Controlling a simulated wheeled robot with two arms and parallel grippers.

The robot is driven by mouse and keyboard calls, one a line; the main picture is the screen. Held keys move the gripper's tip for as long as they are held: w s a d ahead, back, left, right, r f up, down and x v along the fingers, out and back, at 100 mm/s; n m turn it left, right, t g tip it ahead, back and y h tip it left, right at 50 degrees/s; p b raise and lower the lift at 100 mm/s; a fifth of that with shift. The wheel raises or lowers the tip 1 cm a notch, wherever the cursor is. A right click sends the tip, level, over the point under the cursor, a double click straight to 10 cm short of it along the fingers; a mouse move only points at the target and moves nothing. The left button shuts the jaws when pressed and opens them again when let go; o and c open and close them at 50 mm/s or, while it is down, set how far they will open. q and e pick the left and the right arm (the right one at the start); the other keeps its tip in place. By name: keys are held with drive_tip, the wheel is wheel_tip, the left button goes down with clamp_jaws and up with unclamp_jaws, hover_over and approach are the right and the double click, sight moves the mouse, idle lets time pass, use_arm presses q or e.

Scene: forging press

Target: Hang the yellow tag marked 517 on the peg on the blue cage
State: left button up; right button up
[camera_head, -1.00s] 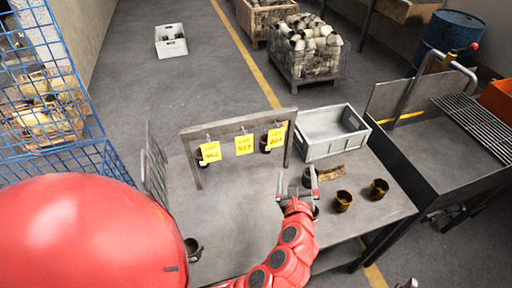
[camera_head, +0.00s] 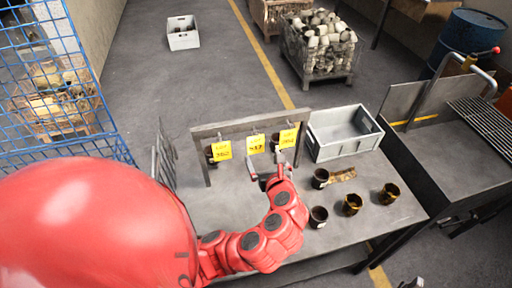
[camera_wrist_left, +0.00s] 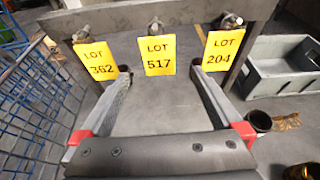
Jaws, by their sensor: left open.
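The yellow tag marked 517 (camera_head: 256,144) hangs from the middle hook of a grey rack on the table; it also shows in the left wrist view (camera_wrist_left: 158,55). Yellow tags 362 (camera_wrist_left: 95,60) and 204 (camera_wrist_left: 223,48) hang on either side of it. My left gripper (camera_head: 270,174) is open and empty, just in front of and below tag 517. In the left wrist view, its two fingers (camera_wrist_left: 160,82) point toward the rack, with tag 517 framed between them. The blue cage (camera_head: 50,100) stands at the left. I cannot make out its peg. My right gripper is not in view.
The rack's crossbar (camera_head: 250,122) spans above the tags. A grey bin (camera_head: 340,143) stands right of the rack. Several dark cups (camera_head: 352,204) are on the table's right part. A wire panel (camera_head: 163,155) stands at the table's left edge.

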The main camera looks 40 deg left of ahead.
sight(256, 143)
use_arm(q)
drive_tip(key=b+x, duration=0.1)
drive_tip(key=x, duration=0.3)
drive_tip(key=shift+a+f, duration=0.1)
drive_tip(key=shift+a, duration=0.3)
drive_tip(key=p+x, duration=0.1)
drive_tip(key=x, duration=0.2)
drive_tip(key=shift+w+a, duration=0.2)
drive_tip(key=shift+w, duration=0.15)
drive_tip(key=shift+w+a+f+p, duration=0.3)
drive_tip(key=shift+w+a+f, duration=0.15)
drive_tip(key=shift+a, duration=0.05)
drive_tip(key=c, duration=1.3)
drive_tip(key=shift+r, duration=0.1)
drive_tip(key=shift+r+p, duration=0.5)
drive_tip(key=shift+p, duration=0.25)
drive_tip(key=shift+s+d, duration=0.15)
drive_tip(key=shift+s+d, duration=1.5)
drive_tip(key=shift+d, duration=0.25)
